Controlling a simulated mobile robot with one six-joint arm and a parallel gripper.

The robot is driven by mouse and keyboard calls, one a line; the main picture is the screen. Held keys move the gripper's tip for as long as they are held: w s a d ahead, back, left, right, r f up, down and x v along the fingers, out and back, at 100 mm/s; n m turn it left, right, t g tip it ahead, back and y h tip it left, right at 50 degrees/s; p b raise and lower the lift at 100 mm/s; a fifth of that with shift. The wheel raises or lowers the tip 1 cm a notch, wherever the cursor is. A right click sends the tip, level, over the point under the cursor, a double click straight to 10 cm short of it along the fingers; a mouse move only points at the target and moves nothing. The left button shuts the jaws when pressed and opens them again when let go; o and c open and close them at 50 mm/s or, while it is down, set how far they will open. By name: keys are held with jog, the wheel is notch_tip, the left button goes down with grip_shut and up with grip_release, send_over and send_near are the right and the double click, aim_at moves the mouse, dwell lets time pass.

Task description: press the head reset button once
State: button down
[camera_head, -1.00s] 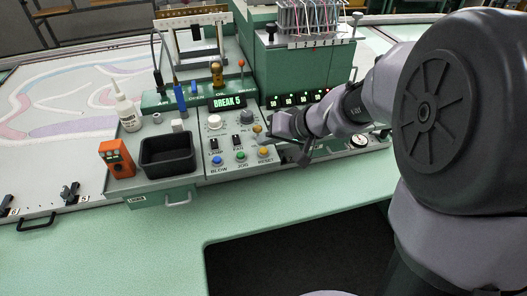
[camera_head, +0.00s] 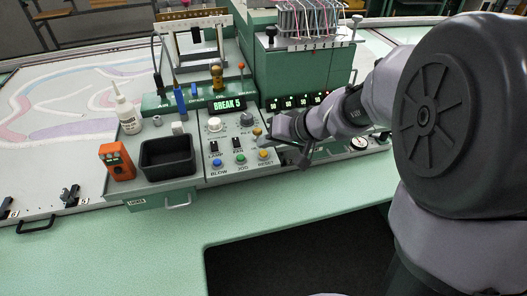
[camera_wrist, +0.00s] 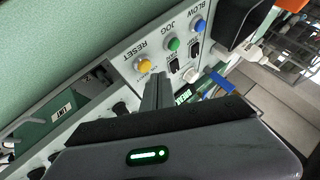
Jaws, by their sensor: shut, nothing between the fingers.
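The yellow reset button (camera_head: 263,154) sits at the lower right of the grey control panel, above the label RESET. It also shows in the wrist view (camera_wrist: 144,65), apart from the fingers. My gripper (camera_head: 303,164) is to the right of the button in the head view, seen from the side. In the wrist view my gripper (camera_wrist: 155,76) has its fingers together with nothing between them, pointing towards the panel just beside the reset button. Whether the fingertips touch the panel is unclear.
A green jog button (camera_head: 240,157) and a blue blow button (camera_head: 217,161) are left of reset. Switches and knobs stand above them. A display (camera_head: 227,105) reads BREAK 5. A black bin (camera_head: 167,157) and an orange device (camera_head: 117,161) lie further left.

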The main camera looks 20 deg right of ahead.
aim_at(267, 156)
jog(key=shift+f, duration=0.15)
dwell(0.7)
jog(key=shift+f+b, duration=0.3)
jog(key=shift+b, duration=0.55)
jog(key=shift+f+b, duration=0.5)
jog(key=shift+b, duration=0.2)
jog(key=shift+r, duration=0.1)
dwell(0.5)
jog(key=shift+r+p, duration=0.5)
jog(key=shift+r, duration=0.35)
notch_tip(267, 156, up, 5)
jog(key=p, duration=0.3)
dwell(0.5)
